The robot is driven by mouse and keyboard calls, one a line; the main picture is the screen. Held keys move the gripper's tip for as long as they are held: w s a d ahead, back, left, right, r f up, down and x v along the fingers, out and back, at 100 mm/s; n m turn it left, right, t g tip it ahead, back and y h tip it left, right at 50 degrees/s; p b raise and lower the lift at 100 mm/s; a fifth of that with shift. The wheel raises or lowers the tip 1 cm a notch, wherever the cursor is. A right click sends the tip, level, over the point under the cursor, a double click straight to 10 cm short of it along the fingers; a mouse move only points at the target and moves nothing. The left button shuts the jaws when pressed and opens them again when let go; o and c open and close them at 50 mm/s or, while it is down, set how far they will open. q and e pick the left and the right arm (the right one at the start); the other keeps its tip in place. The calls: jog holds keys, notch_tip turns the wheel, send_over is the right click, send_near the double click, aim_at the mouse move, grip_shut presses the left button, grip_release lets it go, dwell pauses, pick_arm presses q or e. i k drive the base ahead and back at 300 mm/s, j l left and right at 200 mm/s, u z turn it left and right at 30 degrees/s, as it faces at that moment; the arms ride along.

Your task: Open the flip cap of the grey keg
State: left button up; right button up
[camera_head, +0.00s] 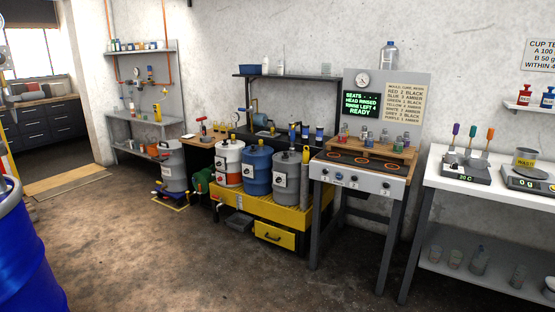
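Two grey containers show in the head view. One grey keg (174,168) stands upright on a low yellow-edged platform on the floor, left of the yellow bench. Another grey drum (287,182) with a white label stands at the right end of a row on the yellow bench (262,207). I cannot tell which of the two is the task's keg. Their tops are small here, and I cannot make out a flip cap or whether one is open or shut. Neither of my grippers is in view.
A white-and-orange drum (228,162) and a blue drum (257,170) stand beside the grey one on the bench. A big blue barrel (25,250) fills the near left. A grey console (359,180) and white table (490,190) stand right. The middle floor is clear.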

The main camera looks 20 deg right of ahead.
aim_at(290, 195)
jog(key=i+z, duration=0.15)
jog(key=i, duration=0.4)
jog(key=i+l+z, duration=0.15)
jog(key=i, duration=0.45)
jog(key=i+j+z, duration=0.15)
jog(key=i, duration=0.4)
jog(key=i+j+z, duration=0.15)
jog(key=i, duration=0.45)
jog(key=i+j+z, duration=0.15)
jog(key=i, duration=0.4)
